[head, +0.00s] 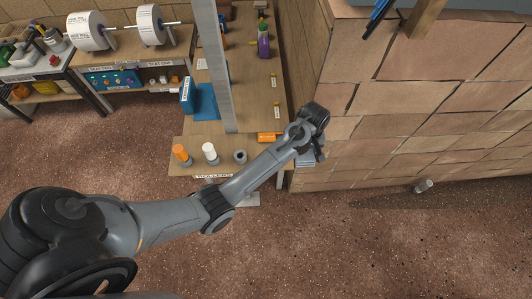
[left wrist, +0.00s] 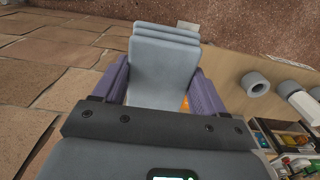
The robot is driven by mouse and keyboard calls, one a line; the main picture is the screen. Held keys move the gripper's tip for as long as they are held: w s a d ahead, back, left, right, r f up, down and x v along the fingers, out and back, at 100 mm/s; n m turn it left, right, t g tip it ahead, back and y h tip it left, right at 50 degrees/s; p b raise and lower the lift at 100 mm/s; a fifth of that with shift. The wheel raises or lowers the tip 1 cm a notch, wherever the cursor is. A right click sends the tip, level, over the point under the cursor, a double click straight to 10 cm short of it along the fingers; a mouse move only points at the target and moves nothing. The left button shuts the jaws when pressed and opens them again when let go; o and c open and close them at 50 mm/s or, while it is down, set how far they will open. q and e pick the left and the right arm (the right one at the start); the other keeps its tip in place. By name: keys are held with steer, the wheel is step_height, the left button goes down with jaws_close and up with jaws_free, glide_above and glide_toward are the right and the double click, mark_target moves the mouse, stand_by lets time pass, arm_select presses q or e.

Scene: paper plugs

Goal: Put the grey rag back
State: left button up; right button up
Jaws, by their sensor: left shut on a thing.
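The grey rag (left wrist: 162,62) is a folded, layered pad between the two purple fingers of my left gripper (left wrist: 160,85) in the left wrist view. The gripper is shut on it, with a finger along each side. In the head view my left gripper (head: 314,150) is at the right front corner of the wooden bench, beside the stone wall. A small grey part of the rag (head: 308,163) shows below it. The arm and gripper hide most of the rag there. My right gripper is not in view.
On the bench front (head: 180,166) stand an orange-topped item (head: 181,154), a white item (head: 210,153) and a grey roll (head: 240,157). An orange box (head: 268,137) lies close to my gripper. The stone wall (head: 400,120) is at right. Open floor lies in front.

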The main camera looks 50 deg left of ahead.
arm_select(q)
steer(key=s+a+f, duration=0.1)
steer(key=a+f, duration=0.1)
steer(key=a, duration=0.1)
steer(key=s+a+f+p, duration=0.1)
steer(key=a+f, duration=0.1)
steer(key=a, duration=0.2)
steer(key=s+a+f+p, duration=0.1)
steer(key=a+f, duration=0.1)
steer(key=a, duration=0.1)
steer(key=shift+s+a+f, duration=0.1)
steer(key=shift+a+f, duration=0.05)
steer(key=shift+f, duration=2.05)
steer(key=shift+f, duration=0.1)
steer(key=o, duration=0.9)
steer(key=shift+o, duration=0.2)
step_height(320, 180, up, 12)
steer(key=s+d+r+m+t, duration=0.1)
steer(key=s+d+m, duration=0.2)
steer(key=s, duration=0.5)
steer(key=s+d+r+m+t, duration=0.1)
steer(key=s+d+m, duration=0.3)
steer(key=s, duration=0.4)
steer(key=s+d+r+m+t, duration=0.1)
steer(key=s+d+m, duration=0.3)
steer(key=s, duration=0.5)
steer(key=shift+r+m+t, duration=0.3)
steer(key=shift+r+m, duration=0.1)
steer(key=shift+r, duration=0.3)
